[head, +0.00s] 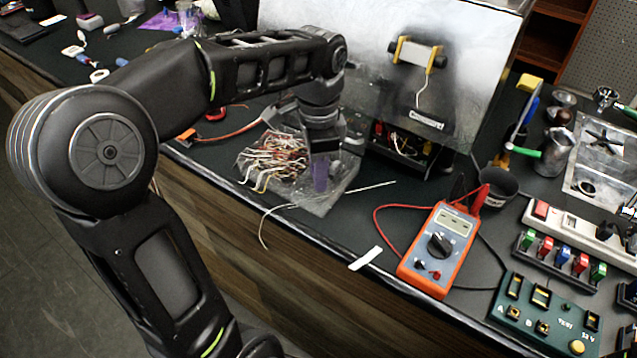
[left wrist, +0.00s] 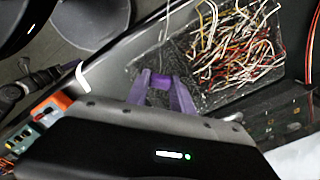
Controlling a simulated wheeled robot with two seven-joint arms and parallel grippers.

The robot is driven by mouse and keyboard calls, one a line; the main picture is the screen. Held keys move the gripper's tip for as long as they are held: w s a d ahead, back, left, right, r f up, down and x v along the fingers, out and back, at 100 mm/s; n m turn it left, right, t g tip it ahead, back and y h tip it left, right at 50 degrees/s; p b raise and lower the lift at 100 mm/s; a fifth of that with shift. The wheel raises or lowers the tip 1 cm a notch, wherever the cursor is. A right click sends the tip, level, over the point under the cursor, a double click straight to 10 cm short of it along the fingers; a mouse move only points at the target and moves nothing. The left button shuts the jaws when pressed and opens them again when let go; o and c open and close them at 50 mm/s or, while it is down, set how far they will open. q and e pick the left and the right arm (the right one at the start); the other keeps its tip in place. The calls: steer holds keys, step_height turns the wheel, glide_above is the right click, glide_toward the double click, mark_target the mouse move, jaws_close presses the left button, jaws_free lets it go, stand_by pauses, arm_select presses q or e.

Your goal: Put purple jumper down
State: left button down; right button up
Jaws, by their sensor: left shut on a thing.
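My left gripper (head: 320,182) points down over the near right part of a clear tray (head: 335,196) that holds a tangle of wires. In the left wrist view, the left gripper (left wrist: 161,88) has two purple-looking fingers shut on a small purple jumper (left wrist: 160,82). The jumper sits between the fingertips, beside the wire tangle (left wrist: 235,50). I cannot tell whether it touches the tray floor. In the head view the jumper cannot be told apart from the purple fingers. My right gripper is not in view.
An orange multimeter (head: 438,250) with a red lead stands right of the tray. A white strip (head: 365,258) lies near the bench's front edge. The open brewer housing (head: 375,60) stands behind the tray. A green test board (head: 545,315) and colored switches (head: 562,255) are at the right.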

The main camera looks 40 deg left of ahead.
arm_select(q)
steer(key=shift+f, duration=1.9)
steer(key=shift+f, duration=0.2)
steer(key=c, duration=1.4)
jaws_free()
steer(key=shift+r, duration=0.1)
